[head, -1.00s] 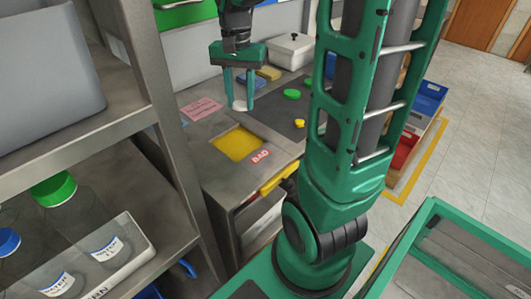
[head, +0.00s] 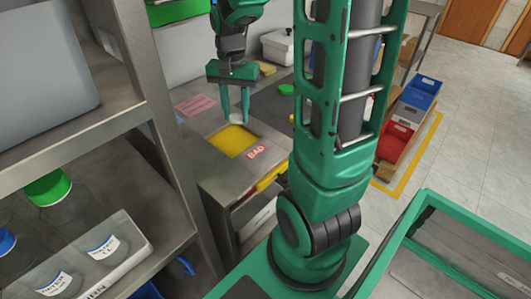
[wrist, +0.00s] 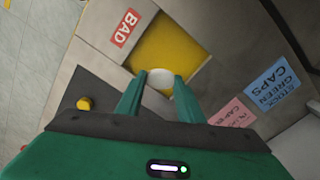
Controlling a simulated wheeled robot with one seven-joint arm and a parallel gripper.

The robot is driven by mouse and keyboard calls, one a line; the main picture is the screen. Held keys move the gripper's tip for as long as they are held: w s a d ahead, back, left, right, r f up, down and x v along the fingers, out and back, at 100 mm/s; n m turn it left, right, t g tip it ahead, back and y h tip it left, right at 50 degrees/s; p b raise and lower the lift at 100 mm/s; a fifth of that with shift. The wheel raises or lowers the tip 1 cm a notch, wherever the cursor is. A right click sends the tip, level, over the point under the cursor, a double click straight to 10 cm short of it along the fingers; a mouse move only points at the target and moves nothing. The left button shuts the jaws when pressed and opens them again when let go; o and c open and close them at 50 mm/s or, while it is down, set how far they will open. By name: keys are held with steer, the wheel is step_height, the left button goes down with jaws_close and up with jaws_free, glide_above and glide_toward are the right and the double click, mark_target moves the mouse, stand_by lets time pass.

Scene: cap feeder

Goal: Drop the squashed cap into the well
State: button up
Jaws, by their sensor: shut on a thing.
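A white cap (wrist: 160,81) is held between the fingertips of my gripper (wrist: 160,84). The well (wrist: 170,48) is a square recess with a yellow inside, next to a red BAD label (wrist: 126,27). In the wrist view the cap overlaps the near edge of the yellow well. In the head view my gripper (head: 234,120) points down with the cap (head: 237,120) at its tips, by the far edge of the well (head: 233,141). The squashed shape of the cap is too small to make out.
A dark mat beside the well carries a green cap (head: 286,89); a yellow cap (wrist: 84,103) shows in the wrist view. A pink card (head: 195,105) and a blue card (wrist: 271,84) lie on the bench. A metal shelf (head: 150,150) stands left.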

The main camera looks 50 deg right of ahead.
steer(key=o, duration=1.2)
step_height(320, 180, up, 11)
steer(key=shift+f, duration=0.15)
steer(key=s+f+n, duration=0.1)
steer(key=s+f, duration=0.1)
steer(key=s, duration=0.5)
steer(key=s+f+n, duration=0.2)
steer(key=s+f, duration=0.1)
steer(key=s, duration=0.3)
steer(key=s+a+f+n, duration=0.1)
steer(key=s+f+n, duration=0.1)
steer(key=s, duration=0.5)
steer(key=shift+s+f, duration=0.35)
steer(key=shift+f, duration=0.1)
